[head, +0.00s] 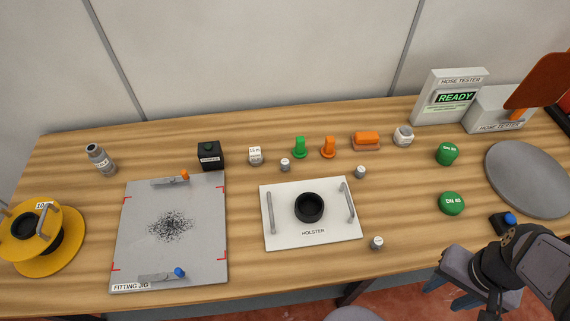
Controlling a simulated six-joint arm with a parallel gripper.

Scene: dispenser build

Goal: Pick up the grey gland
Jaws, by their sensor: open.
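I cannot tell for certain which piece is the grey gland. A larger grey-white rounded piece (403,135) stands at the back, right of an orange block (366,140). My gripper (462,297) is at the lower right, near the table's front edge, open with nothing seen between its fingers. It is apart from all these pieces.
The white holster plate (283,238) with handles and a black ring lies mid-table. The grey fitting jig (200,262) is left of it. Green DN caps (452,203), a grey disc (528,180) and hose testers (448,100) are at the right. A yellow reel (65,262) is far left.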

